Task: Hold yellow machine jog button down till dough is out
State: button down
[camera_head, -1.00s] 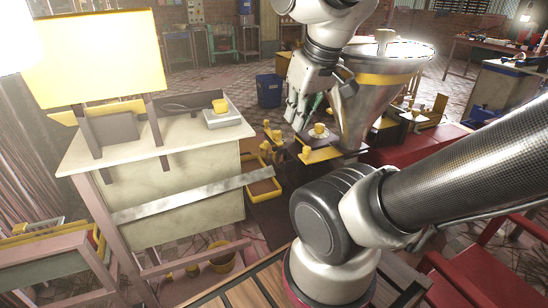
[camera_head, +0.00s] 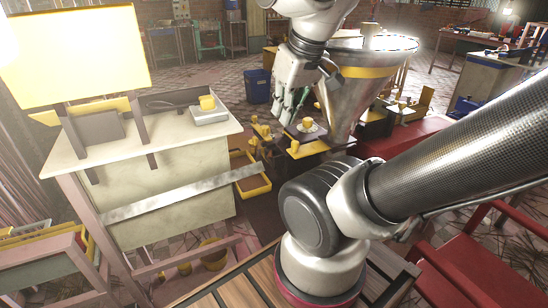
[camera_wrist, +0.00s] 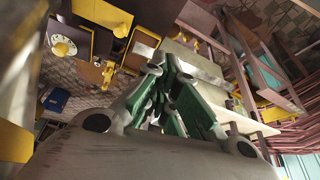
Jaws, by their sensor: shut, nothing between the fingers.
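A steel hopper machine (camera_head: 345,100) with a yellow band stands at upper centre in the head view. At its foot, a yellow knob on a white disc (camera_head: 307,127) sits on a dark plate with yellow parts. What looks like the same knob and disc shows at upper left in the wrist view (camera_wrist: 63,48). I cannot tell which part is the jog button. My gripper (camera_head: 285,115) points down, just left of the hopper and knob, apart from the knob in the picture. Its green-padded fingers (camera_wrist: 168,88) are shut and empty. No dough can be made out.
A pale table (camera_head: 120,145) at left holds a small grey box with a yellow button (camera_head: 207,103). A yellow-rimmed tray (camera_head: 250,178) lies low, left of the machine. A blue bin (camera_head: 257,86) stands behind. Red benches (camera_head: 475,255) take up the right side.

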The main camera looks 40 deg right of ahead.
jog(key=shift+w, duration=0.1)
dwell(0.7)
jog(key=w+a+r+n+t+h, duration=0.1)
jog(key=w+r+n, duration=0.25)
jog(key=w, duration=0.45)
jog(key=w+r+n+t, duration=0.1)
jog(key=w+r+n, duration=0.1)
jog(key=w+n, duration=0.45)
jog(key=w+a+r+n+t+h, duration=0.1)
jog(key=w+r+n, duration=0.2)
jog(key=w, duration=0.6)
jog(key=w+a+n+t, duration=0.1)
jog(key=w+a+n, duration=0.5)
jog(key=w, duration=0.4)
jog(key=w+a+n+t+y, duration=0.1)
jog(key=w+a+n, duration=0.5)
jog(key=w, duration=0.4)
jog(key=shift+f+n, duration=0.35)
jog(key=shift+n, duration=0.15)
jog(key=shift+w+f, duration=0.1)
notch_tip(320, 180, down, 7)
jog(key=shift+d+r, duration=0.1)
jog(key=shift+d, duration=0.05)
jog(key=shift+f, duration=0.95)
